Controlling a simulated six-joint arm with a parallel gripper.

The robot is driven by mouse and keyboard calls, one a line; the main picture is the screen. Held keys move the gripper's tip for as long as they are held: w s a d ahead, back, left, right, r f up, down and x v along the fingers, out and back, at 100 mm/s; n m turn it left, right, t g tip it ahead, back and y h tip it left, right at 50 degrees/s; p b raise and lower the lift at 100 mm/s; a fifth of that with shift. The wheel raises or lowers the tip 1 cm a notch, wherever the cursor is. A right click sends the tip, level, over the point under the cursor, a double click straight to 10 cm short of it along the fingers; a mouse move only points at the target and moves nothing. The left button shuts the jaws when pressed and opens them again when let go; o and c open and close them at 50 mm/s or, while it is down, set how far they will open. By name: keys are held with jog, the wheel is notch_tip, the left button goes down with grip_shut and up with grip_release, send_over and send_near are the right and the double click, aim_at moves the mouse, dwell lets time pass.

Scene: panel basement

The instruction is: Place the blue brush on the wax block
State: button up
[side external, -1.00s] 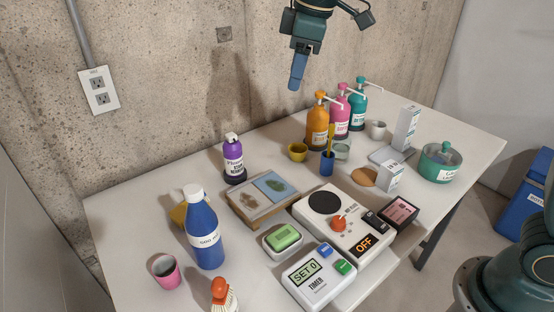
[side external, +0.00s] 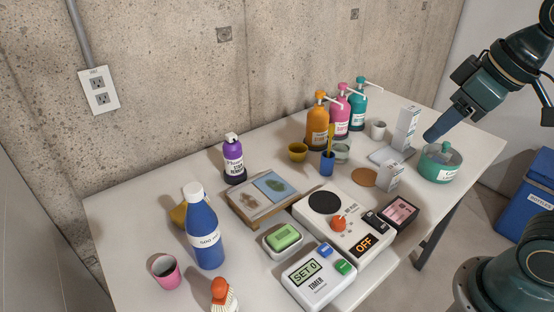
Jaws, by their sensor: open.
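My gripper (side external: 434,132) is at the right, in the air above and left of the green lidded pot (side external: 440,164). Its blue-grey fingers point down and left, and nothing is clearly seen between them. I cannot pick out a blue brush for sure. A small blue holder (side external: 327,167) stands mid-table with a yellow stick (side external: 331,139) upright in it. An orange-handled brush with pale bristles (side external: 220,293) is at the front edge. No wax block is clearly identifiable; a yellow piece (side external: 178,214) is partly hidden behind the blue bottle (side external: 205,235).
Pump bottles (side external: 317,130) stand at the back. A wooden tray (side external: 255,216), green block in a white dish (side external: 283,237), timer (side external: 318,277), hotplate device (side external: 350,228) and pink-dark box (side external: 400,210) crowd the middle and front. Bare table lies at the back left.

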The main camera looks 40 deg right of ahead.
jog(key=shift+m, duration=0.7)
jog(key=shift+s+d+f, duration=0.2)
jog(key=shift+s+f, duration=0.55)
jog(key=shift+s, duration=0.2)
jog(key=shift+s+d+f, duration=0.15)
jog(key=shift+s+f, duration=0.55)
jog(key=shift+s, duration=0.2)
